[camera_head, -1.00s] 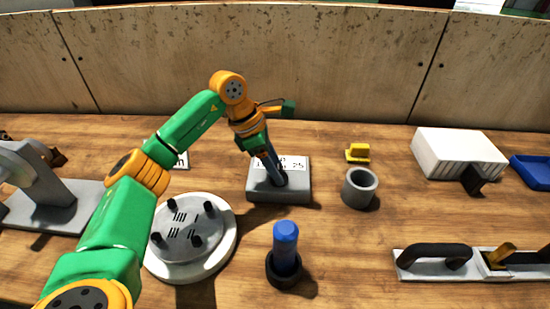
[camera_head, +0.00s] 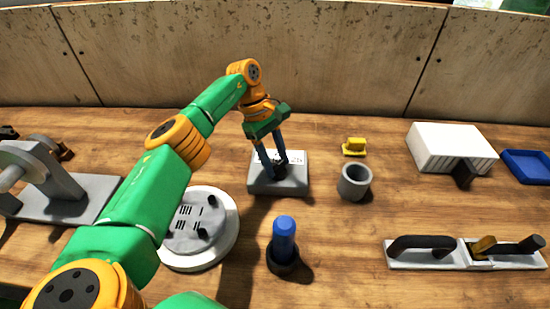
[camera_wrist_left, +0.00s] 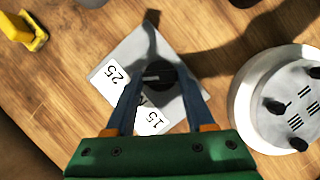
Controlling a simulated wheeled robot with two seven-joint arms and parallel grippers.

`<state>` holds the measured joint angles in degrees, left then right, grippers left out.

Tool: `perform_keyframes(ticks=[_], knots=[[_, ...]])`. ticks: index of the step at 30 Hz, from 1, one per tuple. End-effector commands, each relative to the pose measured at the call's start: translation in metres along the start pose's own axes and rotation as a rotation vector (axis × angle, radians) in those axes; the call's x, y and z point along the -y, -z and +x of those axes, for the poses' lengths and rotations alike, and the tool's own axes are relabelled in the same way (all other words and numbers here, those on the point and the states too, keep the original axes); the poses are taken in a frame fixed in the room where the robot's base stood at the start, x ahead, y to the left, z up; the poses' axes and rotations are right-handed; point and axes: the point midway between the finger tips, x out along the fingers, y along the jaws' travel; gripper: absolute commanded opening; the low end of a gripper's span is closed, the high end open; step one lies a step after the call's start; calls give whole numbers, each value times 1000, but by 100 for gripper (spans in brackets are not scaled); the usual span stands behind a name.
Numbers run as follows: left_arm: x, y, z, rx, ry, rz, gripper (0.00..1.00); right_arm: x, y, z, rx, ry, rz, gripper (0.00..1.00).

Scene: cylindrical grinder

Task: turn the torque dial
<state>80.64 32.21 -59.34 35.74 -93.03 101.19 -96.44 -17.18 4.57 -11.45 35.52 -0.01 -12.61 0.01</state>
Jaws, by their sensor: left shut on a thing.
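The torque dial (camera_head: 279,172) is a small dark round knob on top of a grey box (camera_head: 280,187) with white number labels. In the left wrist view the dial (camera_wrist_left: 155,78) shows with a light pointer mark, and labels reading 25 and 15 lie around it. My left gripper (camera_head: 277,169) reaches down from above with its two dark blue fingers on either side of the dial, shut on it. The fingers hide part of the dial and labels. My right gripper is not in view.
A round grey plate with black knobs (camera_head: 222,240) lies left of the box. A blue-topped handle (camera_head: 284,240) stands in front. A grey cup (camera_head: 354,182) and a yellow part (camera_head: 354,146) are to the right. A wooden wall (camera_head: 340,60) closes the back.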

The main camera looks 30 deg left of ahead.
Motion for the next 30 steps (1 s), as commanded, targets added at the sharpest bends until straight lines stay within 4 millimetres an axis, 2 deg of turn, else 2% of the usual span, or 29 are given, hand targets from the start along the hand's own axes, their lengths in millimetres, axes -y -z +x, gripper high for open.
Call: perform_keyframes(ticks=[19, 20, 23, 30], knots=[[1, 0, 2, -1, 24, 44, 0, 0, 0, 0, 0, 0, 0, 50], [1, 0, 2, -1, 24, 44, 57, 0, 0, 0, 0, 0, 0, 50], [0, 0, 2, -1, 23, 44, 84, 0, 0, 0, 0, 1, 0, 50], [0, 0, 1, -1, 20, 43, 84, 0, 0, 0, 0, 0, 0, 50]])
